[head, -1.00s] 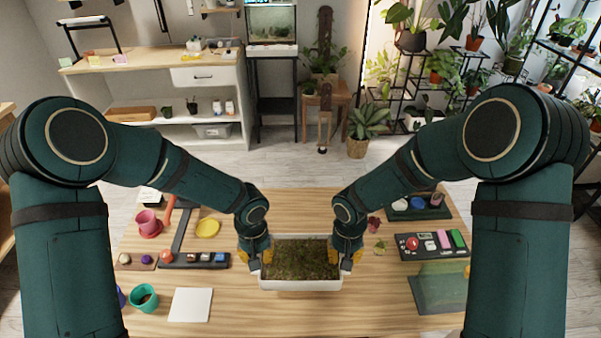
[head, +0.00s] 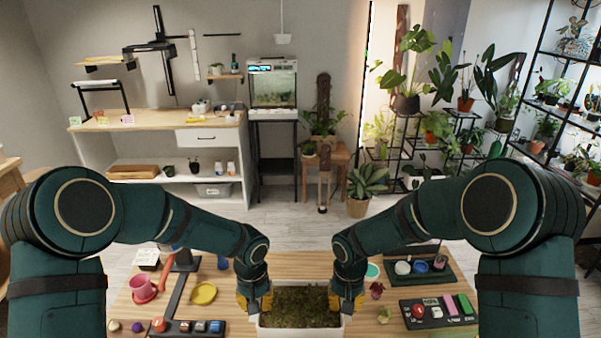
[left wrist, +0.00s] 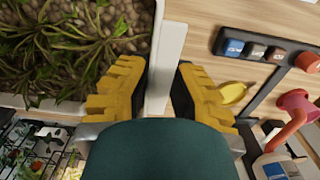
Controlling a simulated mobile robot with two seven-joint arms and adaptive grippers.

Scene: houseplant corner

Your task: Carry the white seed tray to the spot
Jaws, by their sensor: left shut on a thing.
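The white seed tray (head: 300,333), filled with dark soil and low green growth, is at the bottom middle of the head view, between my grippers. My left gripper (head: 254,303) is shut on its left wall. In the left wrist view the white wall (left wrist: 166,50) runs between the yellow fingers. My right gripper (head: 346,303) is at the right wall, one finger on each side, and looks shut on it. The tray looks level; its underside is hidden. A pale teal disc (head: 373,270) shows beyond my right gripper; I cannot tell whether it is the spot.
On the left are a yellow dish (head: 204,294), a pink pot (head: 143,289) and a dark rack with small blocks (head: 186,327). On the right are a small red-leaved plant (head: 376,290) and two dark trays (head: 440,309) (head: 417,266) of items. Table beyond the tray looks clear.

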